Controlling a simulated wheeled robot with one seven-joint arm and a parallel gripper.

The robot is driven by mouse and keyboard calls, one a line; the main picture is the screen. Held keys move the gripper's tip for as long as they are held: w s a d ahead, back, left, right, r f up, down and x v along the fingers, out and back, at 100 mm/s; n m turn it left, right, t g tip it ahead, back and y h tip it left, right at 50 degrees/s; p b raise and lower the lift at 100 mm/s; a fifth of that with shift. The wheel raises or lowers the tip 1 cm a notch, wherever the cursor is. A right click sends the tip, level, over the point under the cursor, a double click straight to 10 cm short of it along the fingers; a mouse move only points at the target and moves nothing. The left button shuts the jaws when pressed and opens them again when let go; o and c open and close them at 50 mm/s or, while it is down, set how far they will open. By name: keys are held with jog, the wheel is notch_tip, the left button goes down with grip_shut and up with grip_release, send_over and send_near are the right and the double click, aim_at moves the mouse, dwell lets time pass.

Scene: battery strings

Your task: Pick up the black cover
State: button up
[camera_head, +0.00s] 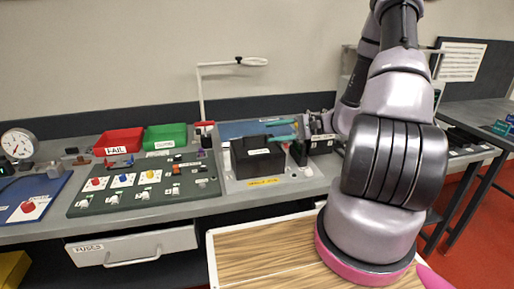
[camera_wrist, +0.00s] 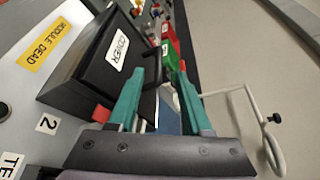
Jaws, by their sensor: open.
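The black cover (camera_wrist: 82,75) is a dark box with a white label reading COVER, filling the left of the wrist view. In the head view a black box (camera_head: 258,163), likely the same cover, sits on the grey bench. My gripper (camera_wrist: 160,68) has two teal fingers spread apart with nothing clearly held between them. The left finger overlaps the cover's right edge in the wrist view; I cannot tell whether they touch.
A yellow MODULE DEAD label (camera_wrist: 47,42) lies beside the cover. Red (camera_head: 118,142) and green (camera_head: 165,137) bins stand at the back left. A dark green panel (camera_head: 100,203) with small parts lies left. A thin white lamp (camera_head: 200,92) rises behind. A wood-patterned top (camera_head: 260,255) is in front.

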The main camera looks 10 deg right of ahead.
aim_at(256, 135)
jog(key=x, duration=0.6)
jog(key=shift+a+f, duration=0.15)
jog(key=shift+a, duration=0.2)
jog(key=shift+c, duration=0.3)
grip_shut()
dwell(0.9)
